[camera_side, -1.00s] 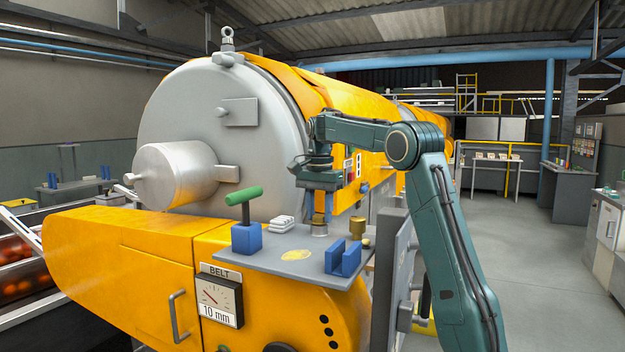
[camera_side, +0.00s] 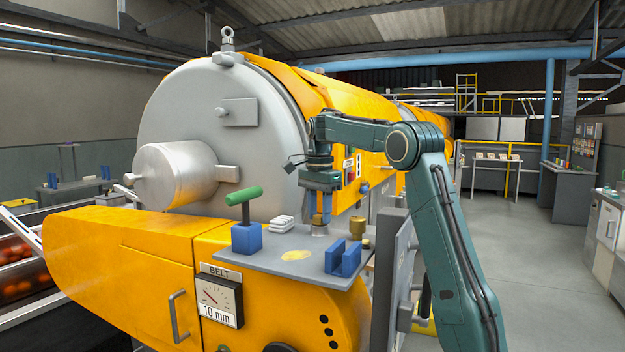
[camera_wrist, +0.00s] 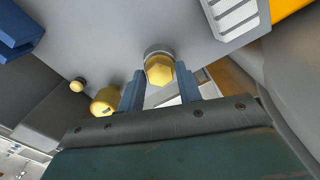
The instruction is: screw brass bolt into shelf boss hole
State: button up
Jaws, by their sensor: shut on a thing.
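The brass bolt (camera_wrist: 160,71) shows its hex head between the blue fingers of my gripper (camera_wrist: 160,78) in the wrist view. My gripper (camera_side: 320,222) points down at the shelf in the side view and is shut on the bolt, whose brass is hardly visible there. The round grey boss (camera_side: 319,231) stands on the shelf (camera_side: 270,257) directly below the fingertips. In the wrist view the boss rim (camera_wrist: 156,49) shows around the far side of the bolt head. The hole is hidden, and I cannot tell how deep the bolt sits.
A brass fitting (camera_side: 358,229) stands close right of my gripper, with a small brass knob (camera_side: 366,243) by it. A blue slotted block (camera_side: 343,257) is in front. A green-handled tool in a blue block (camera_side: 246,238) and a white ribbed piece (camera_side: 281,224) are to the left.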

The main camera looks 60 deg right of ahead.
jog(key=shift+m, duration=0.3)
jog(key=shift+m, duration=0.6)
jog(key=o, duration=0.5)
jog(key=shift+o, duration=0.2)
jog(key=shift+n, duration=0.9)
